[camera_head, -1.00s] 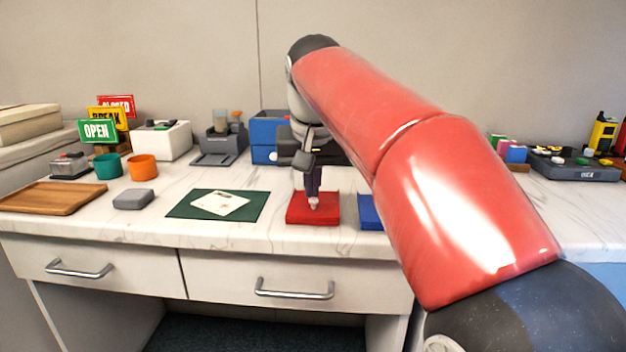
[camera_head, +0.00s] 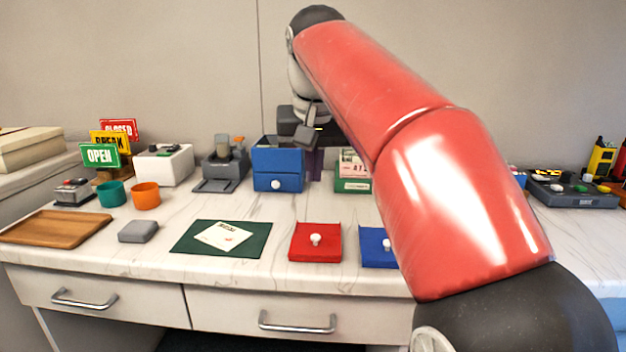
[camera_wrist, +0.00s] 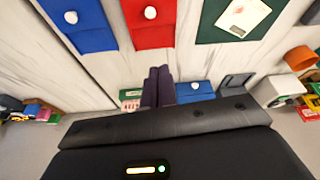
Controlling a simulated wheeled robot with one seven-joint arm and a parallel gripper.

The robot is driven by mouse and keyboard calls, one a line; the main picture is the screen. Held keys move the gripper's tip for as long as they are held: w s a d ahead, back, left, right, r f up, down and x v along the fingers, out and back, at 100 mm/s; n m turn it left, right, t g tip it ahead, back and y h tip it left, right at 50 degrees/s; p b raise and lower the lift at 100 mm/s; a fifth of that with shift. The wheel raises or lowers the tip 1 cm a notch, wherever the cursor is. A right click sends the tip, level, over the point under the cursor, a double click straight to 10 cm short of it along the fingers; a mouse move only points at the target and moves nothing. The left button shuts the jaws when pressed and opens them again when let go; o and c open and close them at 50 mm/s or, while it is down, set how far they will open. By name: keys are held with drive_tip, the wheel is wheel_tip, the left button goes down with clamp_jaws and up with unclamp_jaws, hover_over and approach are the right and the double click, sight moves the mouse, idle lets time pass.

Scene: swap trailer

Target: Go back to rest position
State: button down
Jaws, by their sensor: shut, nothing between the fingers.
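My gripper (camera_head: 314,176) is raised and empty, over the back of the counter beside the blue drawer box (camera_head: 278,184). Its two dark purple fingers are pressed together, and the wrist view shows them shut too (camera_wrist: 158,72). A red square (camera_head: 302,254) with a white knob-like piece (camera_head: 315,240) on it lies at the counter's front. A blue square (camera_head: 371,258) with a white piece (camera_head: 387,244) lies to its right, partly hidden by my red arm. Both squares and their white pieces also show in the wrist view, clear of the fingers.
A green mat (camera_head: 190,238) with a paper card (camera_head: 224,236), a grey block (camera_head: 138,231) and a wooden tray (camera_head: 50,229) lie left of the red square. Cups, small signs and a white box (camera_head: 164,166) stand behind. A dark tray (camera_head: 575,194) is at far right.

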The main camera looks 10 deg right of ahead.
drive_tip(key=s+d+f+n+t, duration=0.1)
drive_tip(key=s+d+f, duration=0.1)
drive_tip(key=s+f, duration=1.9)
wheel_tip(320, 180, down, 3)
drive_tip(key=shift+s+d+f+n+y, duration=0.15)
drive_tip(key=shift+s+n+y, duration=0.15)
drive_tip(key=shift+n, duration=0.1)
